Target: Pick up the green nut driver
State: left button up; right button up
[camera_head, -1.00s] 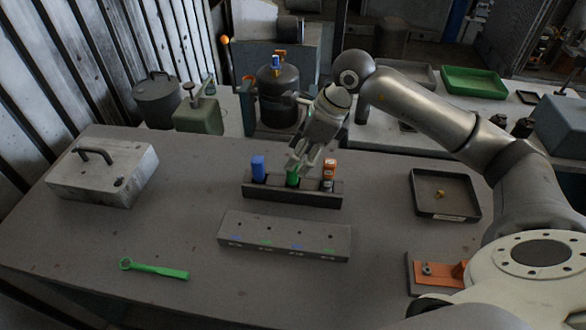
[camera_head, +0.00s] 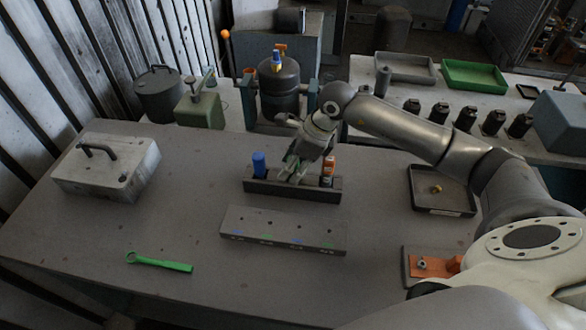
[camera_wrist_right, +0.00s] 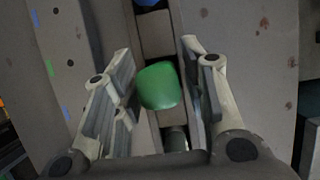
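The green nut driver (camera_wrist_right: 160,87) stands upright in the dark rack (camera_head: 262,188), between a blue-handled driver (camera_head: 259,164) and an orange-handled one (camera_head: 328,168). In the head view my right gripper hides nearly all of it. My right gripper (camera_head: 292,172) is lowered over the rack. In the right wrist view its fingers (camera_wrist_right: 158,62) are apart, one on each side of the green handle. The left one in that picture looks very near the handle; I cannot tell whether it touches. My left gripper is not in view.
A grey block with holes (camera_head: 283,230) lies in front of the rack. A green ring wrench (camera_head: 160,263) lies front left, a grey box with a handle (camera_head: 107,170) back left. A dark tray (camera_head: 443,190) and an orange fixture (camera_head: 432,266) are at the right.

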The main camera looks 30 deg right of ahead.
grip_shut()
jog(key=shift+r, duration=0.1)
jog(key=shift+w+r, duration=0.1)
jog(key=shift+r, duration=0.15)
notch_tip(320, 180, up, 8)
jog(key=b, duration=0.2)
jog(key=shift+r+b, duration=0.15)
jog(key=shift+b, duration=0.2)
jog(key=shift+r, duration=0.55)
